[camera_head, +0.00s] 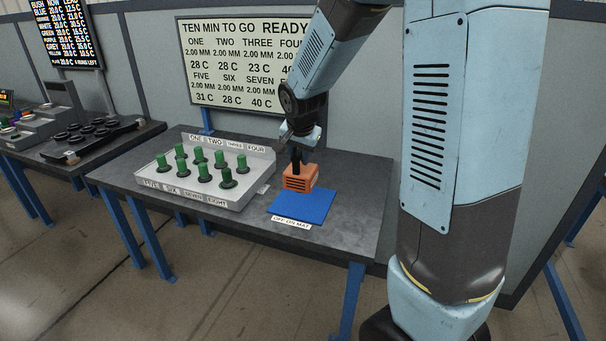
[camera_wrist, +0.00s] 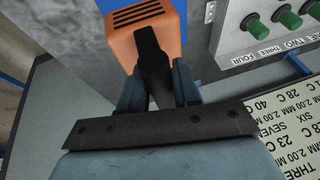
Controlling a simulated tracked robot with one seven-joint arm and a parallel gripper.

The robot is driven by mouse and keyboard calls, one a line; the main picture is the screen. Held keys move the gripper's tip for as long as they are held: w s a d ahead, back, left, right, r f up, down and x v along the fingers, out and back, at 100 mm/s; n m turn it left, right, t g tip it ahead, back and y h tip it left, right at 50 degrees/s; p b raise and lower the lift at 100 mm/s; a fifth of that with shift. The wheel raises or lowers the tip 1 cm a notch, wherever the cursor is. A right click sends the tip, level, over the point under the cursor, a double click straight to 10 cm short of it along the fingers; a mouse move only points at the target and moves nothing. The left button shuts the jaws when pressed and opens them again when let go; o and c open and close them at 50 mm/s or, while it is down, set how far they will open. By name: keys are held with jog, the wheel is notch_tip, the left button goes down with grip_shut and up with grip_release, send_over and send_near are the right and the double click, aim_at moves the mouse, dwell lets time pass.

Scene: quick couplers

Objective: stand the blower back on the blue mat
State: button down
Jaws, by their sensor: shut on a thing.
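The blower (camera_head: 300,179) is an orange box with dark vent slots and a dark handle on top. My gripper (camera_head: 298,152) is shut on that handle and points down. In the head view the blower is at the back part of the blue mat (camera_head: 306,205); I cannot tell whether it touches the mat or hangs just above it. In the wrist view the orange blower (camera_wrist: 143,22) shows ahead of my gripper (camera_wrist: 157,85), with the dark handle between the fingers. A strip of the blue mat (camera_wrist: 184,22) shows beside it.
A white tray (camera_head: 258,180) with several green-topped couplers stands left of the mat. A label reading "OFF ON MAT" (camera_head: 291,222) lies at the mat's front edge. A sign board (camera_head: 240,95) stands behind the table. Bare grey table (camera_head: 345,215) lies right of the mat.

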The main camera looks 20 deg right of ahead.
jog(key=w+d+f, duration=0.3)
jog(key=w+f, duration=0.4)
jog(key=f, duration=0.3)
jog(key=shift+w+f, duration=0.2)
jog(key=shift+w, duration=0.15)
jog(key=c, duration=0.8)
grip_release()
jog(key=shift+s, duration=0.1)
